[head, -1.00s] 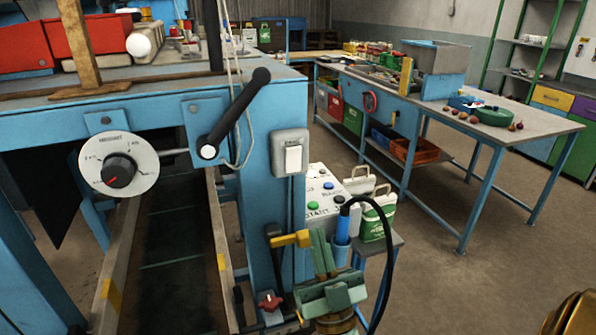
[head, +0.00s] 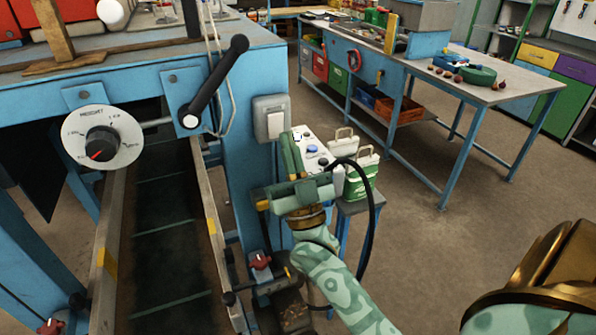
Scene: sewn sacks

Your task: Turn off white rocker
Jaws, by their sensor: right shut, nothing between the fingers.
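The white rocker (head: 275,125) sits in a grey switch box on the side of the blue machine post. It faces me and is fully in sight; which way it is tipped is hard to tell. My right gripper (head: 290,145) is just below and to the right of the switch box, with its fingers pointing up. Its fingers are shut with nothing between them. In the picture a small gap shows between the fingertips and the rocker; I cannot tell the depth between them. My left gripper is out of view.
A black lever (head: 218,80) and a weight dial (head: 102,140) are left of the rocker. A button panel (head: 318,150) and green-white containers (head: 362,180) stand behind my gripper, with a black cable looping beside it. Floor to the right is clear.

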